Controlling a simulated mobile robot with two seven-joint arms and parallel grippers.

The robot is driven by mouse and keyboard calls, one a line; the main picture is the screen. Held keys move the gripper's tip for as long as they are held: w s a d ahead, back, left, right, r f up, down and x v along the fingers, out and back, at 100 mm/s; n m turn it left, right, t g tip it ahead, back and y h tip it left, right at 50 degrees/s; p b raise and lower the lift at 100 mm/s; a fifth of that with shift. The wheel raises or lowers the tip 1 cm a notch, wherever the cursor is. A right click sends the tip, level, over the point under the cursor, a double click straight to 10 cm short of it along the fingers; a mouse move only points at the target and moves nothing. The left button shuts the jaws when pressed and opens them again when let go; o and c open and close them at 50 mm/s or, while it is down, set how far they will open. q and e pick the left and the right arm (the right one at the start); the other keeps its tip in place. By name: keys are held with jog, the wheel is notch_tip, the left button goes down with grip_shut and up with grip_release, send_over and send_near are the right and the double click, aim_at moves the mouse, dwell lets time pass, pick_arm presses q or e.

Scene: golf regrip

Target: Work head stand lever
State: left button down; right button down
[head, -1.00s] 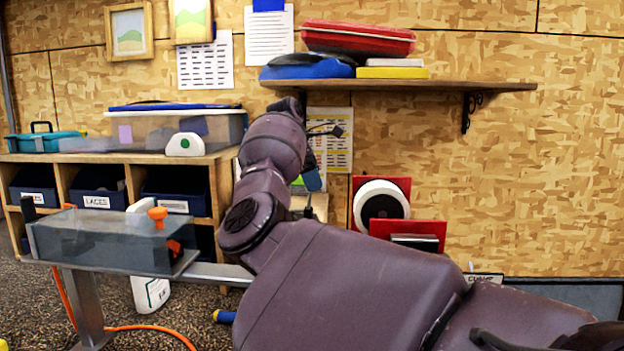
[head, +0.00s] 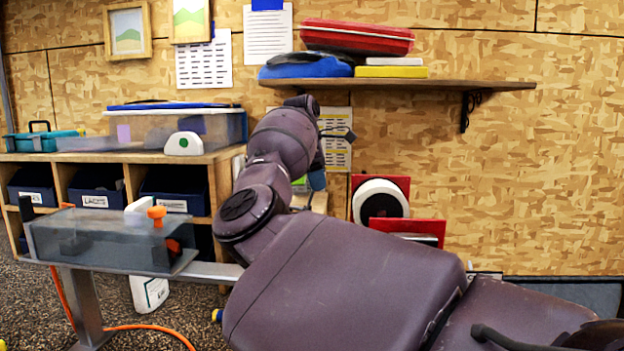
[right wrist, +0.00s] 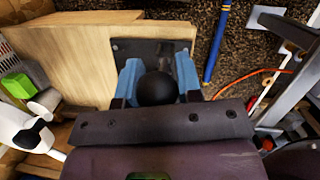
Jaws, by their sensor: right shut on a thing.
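My right gripper (right wrist: 158,78) shows in the right wrist view with its two blue fingers on either side of a round black knob (right wrist: 158,89), shut on it. The knob appears to be the end of the head stand lever; its shaft is hidden below it. A dark mounting plate (right wrist: 128,47) lies behind it on a pale wooden block (right wrist: 75,62). In the head view my right arm covers most of the stand, and only a blue bit of the right gripper (head: 317,179) shows. My left gripper is in neither view.
A grey translucent tank (head: 95,240) on a metal stand is at left. Cubbies with blue bins (head: 95,188) stand behind it. A wall shelf (head: 430,86) holds cases above my arm. A red-backed disc (head: 381,201) is right of the arm. An orange hose (head: 150,328) lies on the floor.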

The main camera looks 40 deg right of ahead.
jog(key=shift+s+d+f+t+y, duration=0.55)
jog(key=shift+s+t+y, duration=0.1)
jog(key=shift+t, duration=0.1)
jog(key=shift+s+d+f+t+y, duration=0.4)
jog(key=shift+s+d+t+y, duration=0.15)
jog(key=shift+s+t, duration=0.15)
jog(key=c, duration=0.8)
grip_release()
jog(key=r, duration=0.3)
jog(key=s+r, duration=0.1)
jog(key=r, duration=0.6)
jog(key=shift+s+r+p, duration=0.3)
jog(key=shift+r+p, duration=0.05)
jog(key=shift+r, duration=0.05)
